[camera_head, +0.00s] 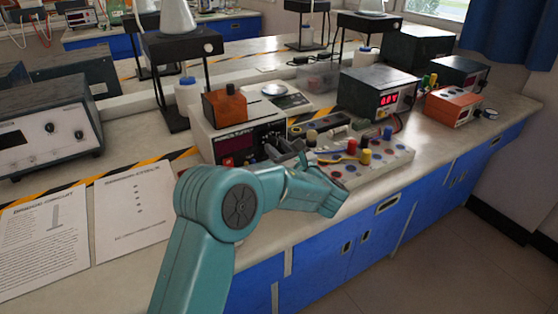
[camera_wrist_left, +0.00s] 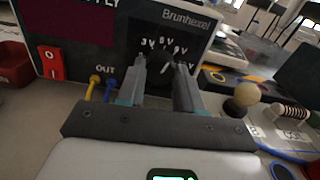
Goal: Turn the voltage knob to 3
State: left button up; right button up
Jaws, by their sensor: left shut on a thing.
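The power supply (camera_head: 238,145) is a box with a dark front and a display, standing on the bench. In the left wrist view its front panel (camera_wrist_left: 60,58) carries a dial with voltage marks, among them 3V and 6V, around the voltage knob (camera_wrist_left: 164,62). The knob is dark and mostly hidden between my fingertips, so I cannot tell which mark it points to. My left gripper (camera_head: 284,152) is at the right part of the panel. In the left wrist view its two fingers (camera_wrist_left: 162,75) are shut on the knob. My right gripper is not in view.
A red switch (camera_wrist_left: 50,62) and a yellow and a blue plug (camera_wrist_left: 100,85) sit left of the dial. A board with coloured sockets (camera_head: 375,168) lies to the right. A meter with a red display (camera_head: 378,95) stands behind. Paper sheets (camera_head: 135,208) lie at left.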

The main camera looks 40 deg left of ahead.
pick_arm(q)
jog(key=n+b, duration=0.2)
jog(key=b, duration=0.1)
jog(key=n+b, duration=0.6)
jog(key=shift+f, duration=0.35)
jog(key=shift+n+b, duration=0.65)
jog(key=shift+n, duration=0.05)
jog(key=shift+r+n+b, duration=0.2)
jog(key=shift+n+b, duration=0.65)
jog(key=shift+n, duration=0.15)
jog(key=shift+w, duration=0.1)
jog(key=o, duration=1)
jog(key=shift+r, duration=0.15)
jog(key=shift+o, duration=0.2)
jog(key=shift+d, duration=0.1)
